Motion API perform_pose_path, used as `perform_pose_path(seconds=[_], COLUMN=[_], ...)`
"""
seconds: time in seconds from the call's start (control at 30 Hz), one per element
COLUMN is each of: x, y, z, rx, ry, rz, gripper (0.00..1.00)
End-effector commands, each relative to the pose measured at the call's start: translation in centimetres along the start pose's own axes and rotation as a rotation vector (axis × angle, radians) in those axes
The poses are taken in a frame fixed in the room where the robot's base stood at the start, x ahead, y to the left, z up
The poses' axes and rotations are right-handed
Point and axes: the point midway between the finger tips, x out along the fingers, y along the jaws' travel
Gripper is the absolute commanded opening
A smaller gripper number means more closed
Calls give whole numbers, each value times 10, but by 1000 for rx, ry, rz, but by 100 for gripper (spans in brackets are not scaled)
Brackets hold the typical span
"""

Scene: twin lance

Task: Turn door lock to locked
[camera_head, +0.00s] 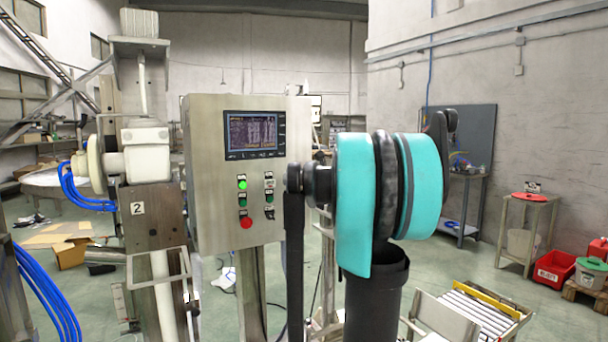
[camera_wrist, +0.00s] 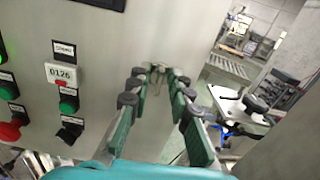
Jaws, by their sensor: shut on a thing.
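The grey metal control cabinet (camera_head: 217,215) stands in the middle of the head view, and its front also fills the left of the wrist view (camera_wrist: 100,30). In the wrist view, a small metallic piece (camera_wrist: 157,74), apparently the door lock, sits near the cabinet front's right edge. My gripper (camera_wrist: 159,77) has its green-padded fingers on either side of this piece and is shut on it. The fingers hide part of the lock, so its turn angle cannot be told. In the head view my arm hides both the gripper and the lock.
The cabinet front carries a screen (camera_head: 254,135), a lit green button (camera_head: 242,184), a red button (camera_head: 246,222) and a black switch (camera_head: 269,213). A machine marked 2 (camera_head: 148,155) stands to the left. A roller conveyor (camera_head: 475,310) lies at the lower right.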

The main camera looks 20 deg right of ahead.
Motion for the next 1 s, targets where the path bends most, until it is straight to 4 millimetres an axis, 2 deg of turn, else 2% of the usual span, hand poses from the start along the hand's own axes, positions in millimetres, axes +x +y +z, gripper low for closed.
perform_pose_path(seconds=[0.27,1.0], x=[0,0], y=[1,4], z=[0,-2], rx=[-177,-877], ry=[0,0], rz=[0,0], gripper=[0,0])
